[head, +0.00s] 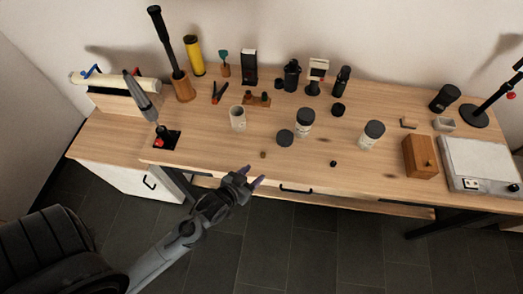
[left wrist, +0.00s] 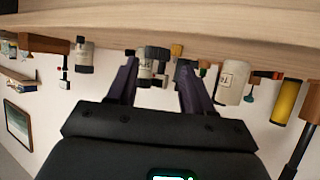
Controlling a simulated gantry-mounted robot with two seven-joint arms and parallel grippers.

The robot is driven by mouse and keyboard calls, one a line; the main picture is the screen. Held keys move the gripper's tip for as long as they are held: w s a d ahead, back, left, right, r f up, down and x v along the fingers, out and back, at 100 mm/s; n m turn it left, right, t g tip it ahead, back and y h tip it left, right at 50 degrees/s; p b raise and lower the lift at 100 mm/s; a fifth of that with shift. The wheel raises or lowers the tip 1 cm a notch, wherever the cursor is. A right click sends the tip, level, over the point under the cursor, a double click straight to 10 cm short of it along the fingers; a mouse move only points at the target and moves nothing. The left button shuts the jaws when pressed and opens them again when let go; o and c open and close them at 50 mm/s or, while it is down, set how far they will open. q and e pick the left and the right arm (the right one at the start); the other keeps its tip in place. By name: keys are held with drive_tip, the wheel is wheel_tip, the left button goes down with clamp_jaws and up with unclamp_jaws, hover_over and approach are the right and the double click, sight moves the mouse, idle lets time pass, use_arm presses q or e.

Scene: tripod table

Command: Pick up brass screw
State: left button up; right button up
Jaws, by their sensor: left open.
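A tiny brass-brown piece, which looks like the brass screw (head: 263,154), sits near the front edge of the wooden table (head: 215,150) in the head view. It is too small to tell its pose. My left gripper (head: 252,175) is open and empty, in front of the table's front edge and just short of the small piece. In the left wrist view its two dark fingers (left wrist: 158,62) are spread apart, with the scene upside down. A small orange-yellow item (left wrist: 176,49) shows between them; I cannot tell if it is the screw. My right gripper is not in view.
A small black knob (head: 333,163) lies to the right. A wooden box (head: 420,157) stands further right. The table around the brass piece is clear.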

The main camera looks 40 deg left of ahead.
sight(263, 153)
use_arm(q)
drive_tip(key=shift+n+t+y, duration=0.3)
drive_tip(key=shift+t+y, duration=0.1)
drive_tip(key=shift+t, duration=0.1)
drive_tip(key=w+a, duration=0.1)
drive_tip(key=w, duration=0.1)
drive_tip(key=w+f, duration=0.1)
drive_tip(key=w+a, duration=0.1)
drive_tip(key=w, duration=0.1)
drive_tip(key=shift+w+a+f, duration=0.15)
drive_tip(key=shift+w+a, duration=0.2)
drive_tip(key=x, duration=0.3)
drive_tip(key=shift+w+a+b, duration=0.3)
drive_tip(key=shift+w+a, duration=0.05)
drive_tip(key=shift+a, duration=0.05)
drive_tip(key=shift+w+f, duration=0.3)
drive_tip(key=shift+w, duration=0.3)
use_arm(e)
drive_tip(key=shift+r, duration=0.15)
use_arm(q)
clamp_jaws()
